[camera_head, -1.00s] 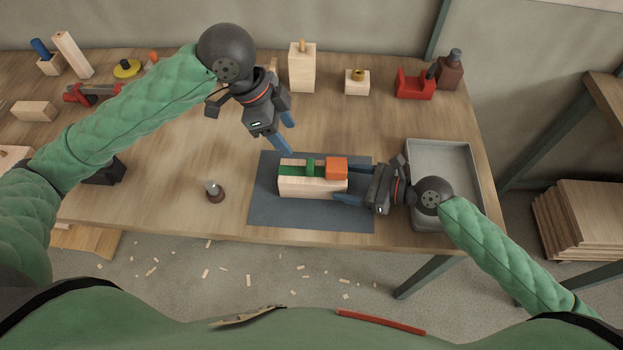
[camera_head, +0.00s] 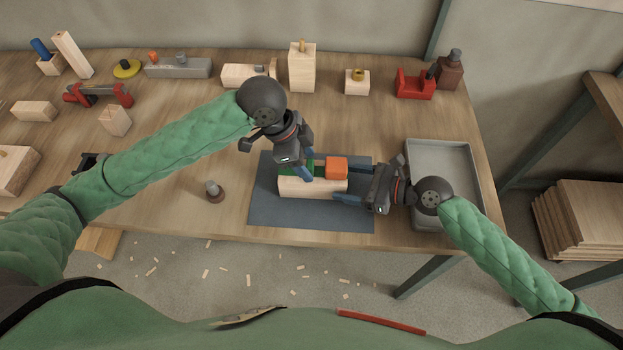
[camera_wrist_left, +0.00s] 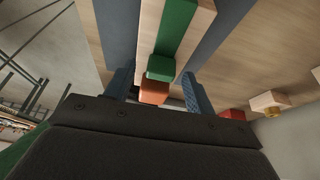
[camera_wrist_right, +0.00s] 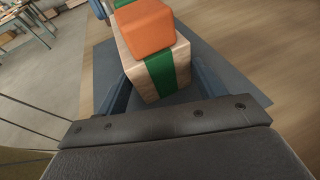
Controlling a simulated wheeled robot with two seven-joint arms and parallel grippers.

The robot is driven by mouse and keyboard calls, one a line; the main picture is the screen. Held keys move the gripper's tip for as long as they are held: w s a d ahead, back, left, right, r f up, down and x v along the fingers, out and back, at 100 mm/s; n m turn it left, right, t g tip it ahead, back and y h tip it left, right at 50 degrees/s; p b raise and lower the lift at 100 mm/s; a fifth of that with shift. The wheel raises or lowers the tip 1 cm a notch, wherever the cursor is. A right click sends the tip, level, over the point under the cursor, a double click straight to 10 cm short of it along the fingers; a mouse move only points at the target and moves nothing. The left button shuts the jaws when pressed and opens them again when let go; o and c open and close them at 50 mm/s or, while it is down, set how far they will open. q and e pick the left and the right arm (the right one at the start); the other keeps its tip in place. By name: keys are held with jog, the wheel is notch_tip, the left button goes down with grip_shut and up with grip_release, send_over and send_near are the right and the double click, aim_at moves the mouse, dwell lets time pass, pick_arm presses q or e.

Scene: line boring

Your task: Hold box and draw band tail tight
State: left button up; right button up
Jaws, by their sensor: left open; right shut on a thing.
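A pale wooden box (camera_head: 312,187) lies on a dark mat (camera_head: 265,215). A green band (camera_wrist_left: 178,30) runs along its top and down its end in the right wrist view (camera_wrist_right: 160,70). An orange block (camera_head: 337,168) sits on the box's right end. A raised green piece (camera_wrist_left: 161,67) stands on the band beside the orange block. My right gripper (camera_head: 342,193) is shut on the box at its right end, with fingers along its sides. My left gripper (camera_head: 308,172) is open over the box; its fingers show either side of the raised green piece in the left wrist view.
A grey tray (camera_head: 468,165) stands right of the mat, close to my right wrist. Wooden blocks and a red clamp (camera_head: 98,94) lie towards the back and left. The table's front edge is just before the mat.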

aim_at(289, 171)
pick_arm(q)
jog(key=shift+d+f, duration=0.2)
jog(key=shift+f, duration=0.4)
jog(key=c, duration=1.1)
jog(key=shift+a, duration=2.2)
jog(key=o, duration=1.1)
